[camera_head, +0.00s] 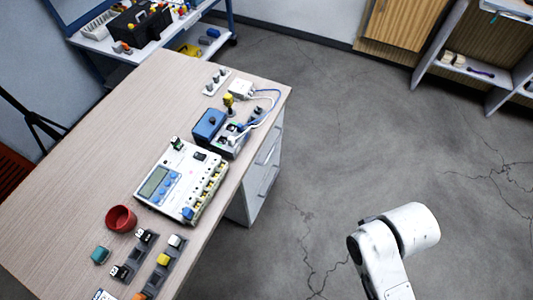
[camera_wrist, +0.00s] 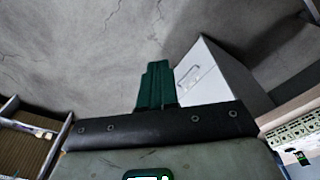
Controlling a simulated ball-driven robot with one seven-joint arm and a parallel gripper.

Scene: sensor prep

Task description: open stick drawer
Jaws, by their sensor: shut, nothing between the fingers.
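A white drawer cabinet (camera_head: 258,190) stands under the right edge of the table in the head view. Two drawer fronts with bar handles show on its side, and both look closed. Which of them is the stick drawer I cannot tell. In the wrist view the cabinet (camera_wrist: 222,75) is right of my gripper, with one handle (camera_wrist: 187,75) on its face. My gripper (camera_wrist: 156,68) shows green fingers, shut together and empty, apart from the handle in the picture. In the head view my gripper is not seen, only part of my arm at the lower right.
The wooden table (camera_head: 100,130) carries a white device with a screen (camera_head: 160,182), a blue box (camera_head: 209,124), a red cup (camera_head: 121,218) and small sensor parts. A shelf unit (camera_head: 470,60) stands at the upper right. The concrete floor (camera_head: 350,140) between is clear.

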